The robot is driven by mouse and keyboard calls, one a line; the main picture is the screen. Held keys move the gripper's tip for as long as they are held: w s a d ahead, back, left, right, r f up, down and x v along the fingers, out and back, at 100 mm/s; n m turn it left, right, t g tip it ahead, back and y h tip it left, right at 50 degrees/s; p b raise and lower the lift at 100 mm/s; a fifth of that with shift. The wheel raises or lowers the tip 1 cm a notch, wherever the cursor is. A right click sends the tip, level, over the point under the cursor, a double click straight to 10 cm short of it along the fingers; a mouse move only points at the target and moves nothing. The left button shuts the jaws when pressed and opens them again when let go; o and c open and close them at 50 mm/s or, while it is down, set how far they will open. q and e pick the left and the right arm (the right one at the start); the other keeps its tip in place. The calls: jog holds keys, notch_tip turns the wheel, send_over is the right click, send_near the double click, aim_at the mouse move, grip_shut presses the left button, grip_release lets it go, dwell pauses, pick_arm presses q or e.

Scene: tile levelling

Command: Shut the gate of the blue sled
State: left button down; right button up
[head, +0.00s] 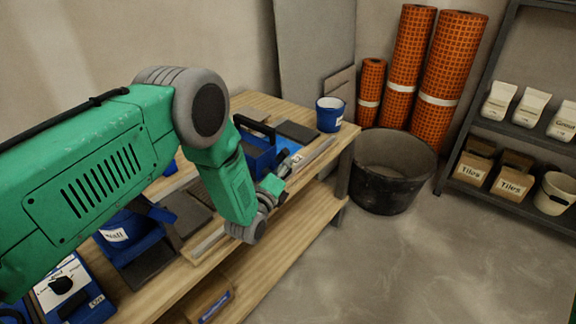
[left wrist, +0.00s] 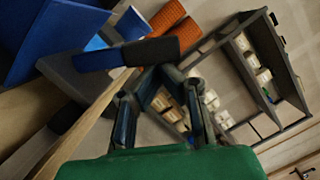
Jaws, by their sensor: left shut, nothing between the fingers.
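The blue sled (head: 257,155) stands on the wooden bench in the head view, with a black handle on top. A large blue surface, probably the sled's side (left wrist: 45,40), fills the upper left of the left wrist view. My left gripper (head: 283,176) is shut and empty beside the sled's right side, low over the bench edge. In the left wrist view its fingers (left wrist: 158,72) come together by a dark bar with a blue end (left wrist: 128,53). I cannot tell whether they touch it or whether it is the gate. My forearm hides part of the sled. My right gripper is not in view.
A metal rail (head: 312,153) runs along the bench's front edge. A blue-and-white tub (head: 330,114) stands at the bench's far end. A black bucket (head: 390,185) stands on the floor beyond. Orange rolls (head: 446,75) and a shelf unit (head: 480,125) stand behind. The floor at right is clear.

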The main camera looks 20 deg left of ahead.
pick_arm(q)
jog(key=shift+w+a+r+n+g+p, duration=0.15)
jog(key=shift+a+r+n+p, duration=0.2)
jog(key=shift+n, duration=0.25)
jog(key=shift+w+a+r+n+g+p, duration=0.1)
jog(key=shift+a+r+n+g+p, duration=0.1)
jog(key=shift+r+n+p, duration=0.3)
jog(key=shift+w+a+r+n+y, duration=0.15)
jog(key=shift+a+n+y, duration=0.2)
jog(key=shift+n, duration=0.55)
jog(key=shift+w+a+r+n, duration=0.1)
jog(key=shift+a+r+n, duration=0.1)
jog(key=shift+a+n, duration=0.3)
jog(key=shift+w+a+r+p, duration=0.1)
jog(key=shift+a+p, duration=0.15)
jog(key=shift+p, duration=0.05)
jog(key=shift+a, duration=0.1)
